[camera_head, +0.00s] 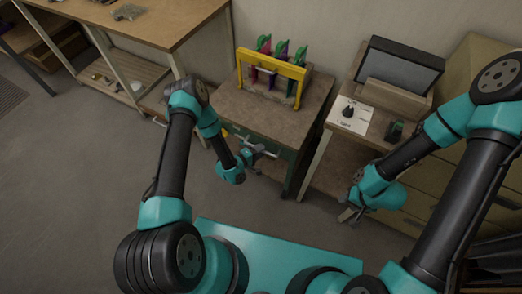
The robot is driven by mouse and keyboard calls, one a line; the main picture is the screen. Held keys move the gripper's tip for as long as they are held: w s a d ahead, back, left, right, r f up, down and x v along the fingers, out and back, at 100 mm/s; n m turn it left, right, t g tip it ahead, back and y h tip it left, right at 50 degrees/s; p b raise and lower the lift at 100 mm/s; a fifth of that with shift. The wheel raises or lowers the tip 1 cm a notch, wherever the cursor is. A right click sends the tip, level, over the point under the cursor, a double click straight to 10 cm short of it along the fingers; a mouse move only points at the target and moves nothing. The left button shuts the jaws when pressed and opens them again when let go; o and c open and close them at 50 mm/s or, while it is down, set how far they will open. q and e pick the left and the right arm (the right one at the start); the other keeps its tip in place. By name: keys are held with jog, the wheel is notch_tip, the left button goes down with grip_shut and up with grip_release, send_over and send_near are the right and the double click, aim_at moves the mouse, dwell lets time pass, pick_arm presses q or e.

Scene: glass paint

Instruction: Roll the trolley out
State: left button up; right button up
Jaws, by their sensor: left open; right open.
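The trolley (228,104) is a small wheeled table with a brown top and dark green sides, standing against the back wall between two benches. A yellow frame (272,64) with green, purple and red pieces sits on its top. A light bar, seemingly its handle (262,151), shows at the front. My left gripper (252,152) is open close to this bar; I cannot tell whether it touches. My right gripper (349,214) is open and empty, low in front of the right bench, apart from the trolley.
A wooden workbench (180,18) stands at the left. A right bench (375,128) carries a dark-screened box (400,68) and a white card (349,115) with a black knob. Yellowish drawers (415,190) stand at far right. Grey floor (70,180) is clear at the left.

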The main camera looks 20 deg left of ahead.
pick_arm(q)
jog(key=shift+w+d+f, duration=0.1)
jog(key=shift+w+d, duration=0.25)
jog(key=shift+w, duration=0.1)
grip_shut()
dwell(0.3)
